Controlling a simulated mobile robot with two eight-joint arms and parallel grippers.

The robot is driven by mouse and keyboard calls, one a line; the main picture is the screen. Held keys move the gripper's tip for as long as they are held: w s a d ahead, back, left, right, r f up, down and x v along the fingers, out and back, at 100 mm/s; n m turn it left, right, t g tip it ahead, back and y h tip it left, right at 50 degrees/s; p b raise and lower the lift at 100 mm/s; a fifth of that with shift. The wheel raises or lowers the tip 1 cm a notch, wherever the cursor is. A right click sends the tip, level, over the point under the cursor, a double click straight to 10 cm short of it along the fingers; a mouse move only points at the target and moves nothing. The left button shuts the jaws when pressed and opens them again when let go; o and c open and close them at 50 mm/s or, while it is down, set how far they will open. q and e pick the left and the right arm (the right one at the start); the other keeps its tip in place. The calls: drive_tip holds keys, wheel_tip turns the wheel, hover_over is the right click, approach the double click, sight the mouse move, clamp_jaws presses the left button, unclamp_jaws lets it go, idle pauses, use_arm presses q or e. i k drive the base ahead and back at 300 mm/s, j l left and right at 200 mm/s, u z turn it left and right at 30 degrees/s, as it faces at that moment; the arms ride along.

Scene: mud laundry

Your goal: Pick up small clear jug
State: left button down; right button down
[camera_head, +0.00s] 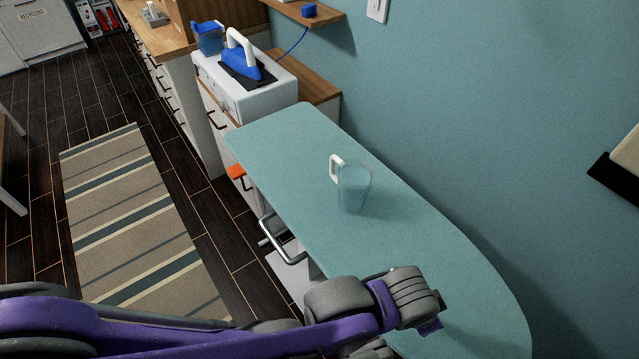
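A small clear jug (355,191) with a white handle stands upright on the teal ironing board (285,150). Its handle is on the upper left side, and the jug looks empty. My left gripper (432,312), purple and grey, is over the near part of the board. It is below and to the right of the jug in the picture, clearly apart from it. Its fingers are seen at an angle that does not show whether they are open or shut. My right gripper is not in view.
A blue iron (241,66) stands on a white unit (255,98) beyond the board. A blue-tinted jug (208,38) is beside it. The teal wall (470,110) runs along the board's right side. A striped rug (135,220) lies on the dark floor. The board around the jug is clear.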

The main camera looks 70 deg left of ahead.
sight(353, 178)
drive_tip(key=u, duration=2.25)
